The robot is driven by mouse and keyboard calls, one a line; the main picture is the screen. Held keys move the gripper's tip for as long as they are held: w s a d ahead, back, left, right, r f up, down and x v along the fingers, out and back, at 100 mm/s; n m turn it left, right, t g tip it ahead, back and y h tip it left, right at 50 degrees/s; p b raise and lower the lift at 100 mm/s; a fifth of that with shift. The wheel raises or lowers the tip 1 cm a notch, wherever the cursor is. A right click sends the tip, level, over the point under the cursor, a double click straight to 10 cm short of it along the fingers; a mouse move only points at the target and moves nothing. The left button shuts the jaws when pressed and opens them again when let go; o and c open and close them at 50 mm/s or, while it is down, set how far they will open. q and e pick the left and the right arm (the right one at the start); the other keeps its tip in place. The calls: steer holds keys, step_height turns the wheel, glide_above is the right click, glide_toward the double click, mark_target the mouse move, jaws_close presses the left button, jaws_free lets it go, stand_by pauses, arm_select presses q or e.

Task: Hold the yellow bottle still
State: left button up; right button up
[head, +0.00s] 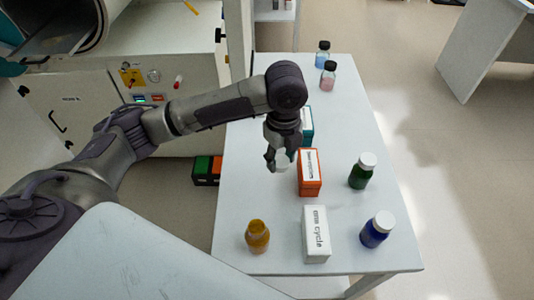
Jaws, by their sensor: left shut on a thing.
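The yellow bottle (257,237) stands upright at the near left of the white table in the head view. No white cap shows on it, unlike the green and blue bottles. My left gripper (278,162) is farther back, above the table and apart from the yellow bottle. It is shut on a small white thing (283,159) that looks like a cap; the fingers partly hide it. My right gripper is not in view.
On the table (342,100) stand an orange box (309,178), a white box (316,236), a partly hidden teal box (307,122), a green bottle (361,173) and a blue bottle (376,232). Two small black-capped bottles (328,76) stand at the back.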

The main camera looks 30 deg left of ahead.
arm_select(q)
steer(key=d+r, duration=0.1)
steer(key=s+d, duration=0.1)
steer(key=shift+s+d+r, duration=0.15)
steer(key=shift+d+r, duration=0.15)
steer(key=shift+r, duration=0.1)
steer(key=s+a+r+n, duration=0.1)
steer(key=s+a+n, duration=0.1)
steer(key=n, duration=1)
steer(key=s+a+n, duration=0.3)
steer(key=s+n, duration=0.2)
steer(key=n, duration=0.7)
steer(key=shift+r, duration=0.35)
steer(key=shift+s, duration=0.1)
